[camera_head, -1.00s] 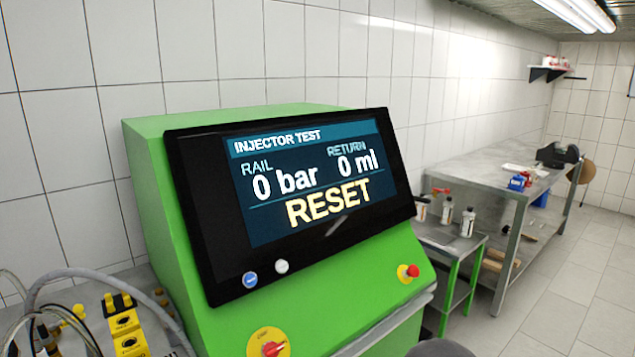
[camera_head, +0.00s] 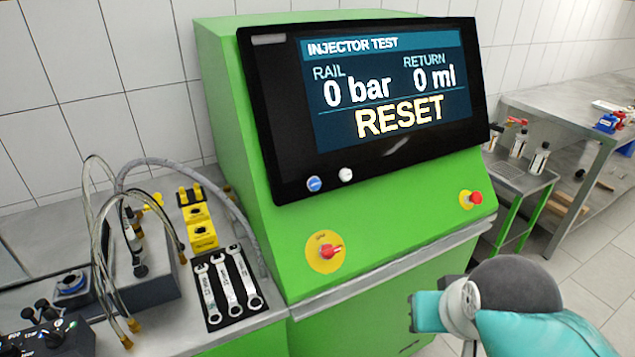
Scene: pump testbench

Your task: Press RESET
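The green test bench (camera_head: 228,110) carries a black-framed screen (camera_head: 392,100). The screen reads INJECTOR TEST, RAIL 0 bar, RETURN 0 ml, with RESET in large yellow letters (camera_head: 400,117). A blue button (camera_head: 314,184) and a white button (camera_head: 346,175) sit on the lower left bezel. A red rotary knob on a yellow disc (camera_head: 325,252) and a red mushroom button (camera_head: 473,198) are on the green panel below. Teal and grey links of my arm show at the lower right, in front of the bench. No gripper fingers can be made out.
A metal worktop at left holds wrenches on a black mat (camera_head: 228,290), yellow blocks (camera_head: 200,228), hoses and a black control box (camera_head: 52,335). A side table with bottles (camera_head: 520,143) and a workbench (camera_head: 560,108) stand at right. Floor shows between them.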

